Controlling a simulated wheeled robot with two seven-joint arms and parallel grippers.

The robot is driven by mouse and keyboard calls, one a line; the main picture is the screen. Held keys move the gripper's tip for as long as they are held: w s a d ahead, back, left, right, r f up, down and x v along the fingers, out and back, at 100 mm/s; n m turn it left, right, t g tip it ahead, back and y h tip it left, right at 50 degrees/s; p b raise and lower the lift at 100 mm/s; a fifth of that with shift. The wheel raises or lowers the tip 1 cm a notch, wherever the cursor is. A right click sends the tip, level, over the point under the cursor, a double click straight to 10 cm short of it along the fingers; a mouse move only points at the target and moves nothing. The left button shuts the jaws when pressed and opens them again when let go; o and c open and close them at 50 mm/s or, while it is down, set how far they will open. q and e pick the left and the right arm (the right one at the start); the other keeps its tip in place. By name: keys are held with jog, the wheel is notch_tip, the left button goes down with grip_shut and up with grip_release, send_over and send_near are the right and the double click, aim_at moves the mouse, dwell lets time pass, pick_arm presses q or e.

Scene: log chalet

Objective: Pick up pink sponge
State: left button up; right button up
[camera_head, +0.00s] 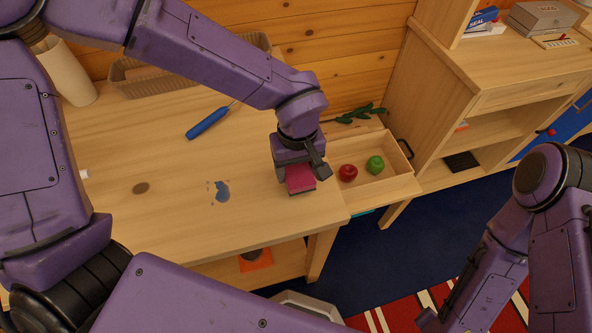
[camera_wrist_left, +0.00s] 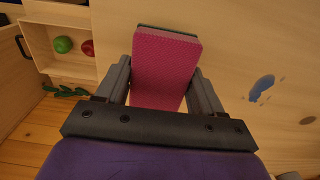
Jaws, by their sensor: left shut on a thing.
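The pink sponge (camera_head: 300,179) is at the right end of the wooden table, under my left gripper (camera_head: 301,172). In the left wrist view the sponge (camera_wrist_left: 165,62) sits between the two fingers of my left gripper (camera_wrist_left: 162,85), with a dark layer along its far edge. The fingers are shut on its sides. I cannot tell whether the sponge touches the tabletop. My right arm shows at the lower right of the head view, with its gripper (camera_head: 436,313) low over the floor; its fingers are not clear.
A wooden tray (camera_head: 400,191) with a red apple (camera_head: 348,172) and a green apple (camera_head: 375,165) lies right of the sponge. A blue-handled tool (camera_head: 208,123) and a blue stain (camera_head: 222,191) are on the table (camera_head: 165,165). A shelf unit (camera_head: 500,85) stands at right.

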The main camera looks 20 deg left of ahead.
pick_arm(q)
jog(key=s+a+r+b, duration=0.2)
jog(key=s+a+r, duration=0.4)
jog(key=s+r, duration=0.5)
jog(key=shift+s, duration=0.9)
jog(key=shift+r, duration=0.1)
